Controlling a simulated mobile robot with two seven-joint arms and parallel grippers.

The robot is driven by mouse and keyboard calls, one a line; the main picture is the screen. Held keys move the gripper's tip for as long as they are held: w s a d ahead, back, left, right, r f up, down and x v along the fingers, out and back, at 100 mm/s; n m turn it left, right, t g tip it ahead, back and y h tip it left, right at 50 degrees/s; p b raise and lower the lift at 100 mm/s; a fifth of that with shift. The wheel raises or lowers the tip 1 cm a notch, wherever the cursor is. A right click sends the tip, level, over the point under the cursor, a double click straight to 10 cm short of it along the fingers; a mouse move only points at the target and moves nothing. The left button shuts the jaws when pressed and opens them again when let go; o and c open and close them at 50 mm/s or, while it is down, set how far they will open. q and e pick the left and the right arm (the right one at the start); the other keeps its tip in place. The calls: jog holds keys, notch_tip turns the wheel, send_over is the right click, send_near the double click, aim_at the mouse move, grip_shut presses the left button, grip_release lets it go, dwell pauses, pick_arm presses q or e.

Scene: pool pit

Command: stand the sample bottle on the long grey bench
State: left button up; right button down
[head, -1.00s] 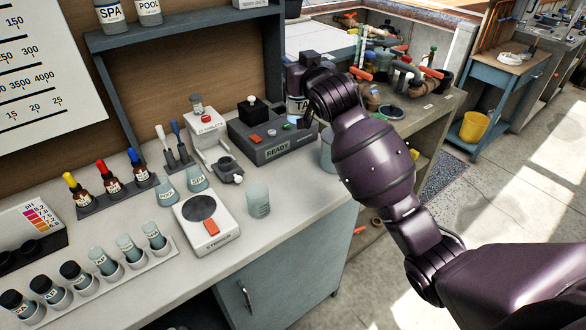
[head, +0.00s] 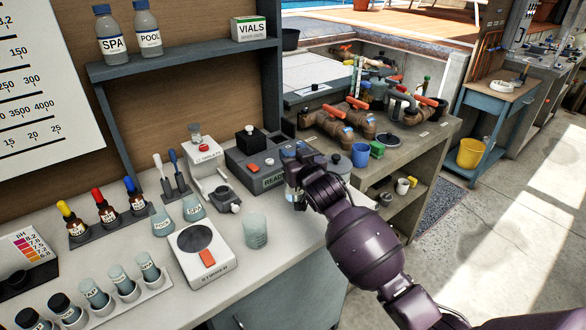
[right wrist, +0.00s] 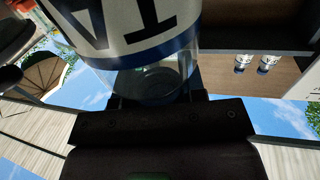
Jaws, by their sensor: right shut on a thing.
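My right gripper (head: 300,178) is shut on the sample bottle, near the right end of the pale-topped bench (head: 275,278). In the right wrist view the bottle (right wrist: 150,72) is large and close, clear-walled with a white and blue label reading "TA" upside down. The gripper (right wrist: 155,103) shows dark below it. In the head view my gripper mostly hides the bottle; I cannot tell how far its base is above any surface. A grey bench (head: 428,142) with pipes and red-handled valves stands beyond. Which bench is the long grey one is unclear. My left gripper is not in view.
A grey meter marked READY (head: 262,168) stands just left of my gripper. A beaker (head: 255,232) and a white stirrer plate (head: 202,250) stand nearer. A blue cup (head: 360,155) and a green block (head: 377,150) are on the pipe bench's near edge.

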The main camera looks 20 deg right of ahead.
jog(key=shift+f, duration=2)
jog(key=c, duration=0.7)
grip_release()
jog(key=shift+f, duration=0.1)
jog(key=s+d, duration=0.2)
jog(key=s, duration=1)
jog(key=s+d+f+g+h, duration=0.1)
jog(key=s+d+f+g, duration=0.1)
jog(key=s+f, duration=0.8)
jog(key=s+d+f+g+h, duration=0.1)
jog(key=s+d+f+g, duration=0.2)
jog(key=s+f, duration=0.8)
jog(key=s+g, duration=0.1)
jog(key=s, duration=0.3)
jog(key=shift+s+d+f, duration=0.2)
jog(key=shift+d, duration=0.05)
